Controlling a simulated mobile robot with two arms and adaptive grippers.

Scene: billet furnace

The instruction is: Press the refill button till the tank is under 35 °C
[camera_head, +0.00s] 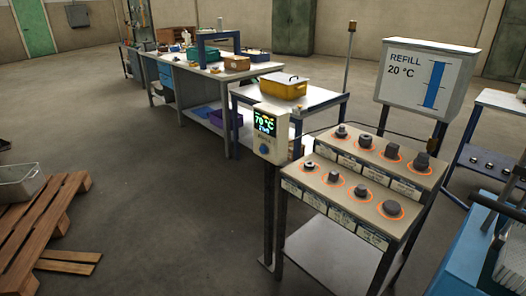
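A white display box (270,133) stands on a dark post left of the stepped stand. Its dark screen (264,123) reads what looks like 70 °C in green, with smaller unclear text beneath. A round blue button (264,145) sits below the screen. A white sign box (425,78) behind the stand reads "REFILL 20 °C" and carries a blue vertical gauge mark. A blue tank-like box (466,262) is cut off at the lower right edge; I cannot see its contents clearly. Neither of my grippers is in view.
The stepped stand (322,186) holds several dark metal parts on orange-ringed spots. Behind it are a table with a yellow bin (283,87) and a long workbench (195,82). Wooden pallets (35,235) lie at left. The floor between (165,210) is clear.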

